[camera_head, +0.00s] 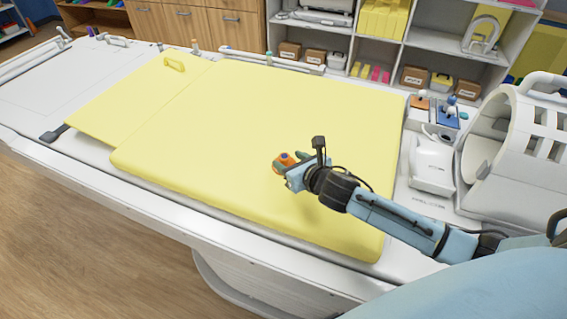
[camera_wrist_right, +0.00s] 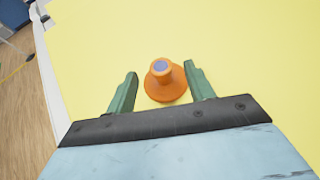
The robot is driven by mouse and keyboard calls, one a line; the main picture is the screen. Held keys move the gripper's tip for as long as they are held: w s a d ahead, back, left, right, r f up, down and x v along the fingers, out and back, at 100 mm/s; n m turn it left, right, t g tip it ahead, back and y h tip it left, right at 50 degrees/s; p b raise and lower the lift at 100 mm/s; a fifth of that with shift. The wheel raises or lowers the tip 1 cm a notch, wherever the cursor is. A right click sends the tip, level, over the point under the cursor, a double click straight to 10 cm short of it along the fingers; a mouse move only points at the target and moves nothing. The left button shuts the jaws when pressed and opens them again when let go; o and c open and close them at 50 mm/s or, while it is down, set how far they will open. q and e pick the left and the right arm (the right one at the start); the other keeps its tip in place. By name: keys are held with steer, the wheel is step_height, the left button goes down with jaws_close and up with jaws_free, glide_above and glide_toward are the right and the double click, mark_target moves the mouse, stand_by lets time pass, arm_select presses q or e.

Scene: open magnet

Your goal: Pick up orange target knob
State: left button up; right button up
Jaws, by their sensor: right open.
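The orange knob (camera_wrist_right: 165,82) has a wide round base and a narrower top with a bluish-purple centre. It stands on the yellow pad (camera_head: 290,110). In the right wrist view it sits between the two green fingers of my right gripper (camera_wrist_right: 159,88), with a gap on each side. The right gripper is open and does not hold it. In the head view the knob (camera_head: 285,158) shows just beyond my right gripper (camera_head: 287,168), partly hidden by it. My left gripper is not in view.
A flatter yellow panel with a handle (camera_head: 174,64) lies to the left. A white cylindrical coil (camera_head: 520,145) and small coloured items (camera_head: 447,112) stand to the right. Shelves with boxes (camera_head: 415,78) line the back. The pad around the knob is clear.

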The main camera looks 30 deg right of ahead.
mark_target(284, 156)
steer(key=shift+x, duration=2.9)
steer(key=shift+w+d+r, duration=0.1)
steer(key=shift+r, duration=0.05)
steer(key=c, duration=1.1)
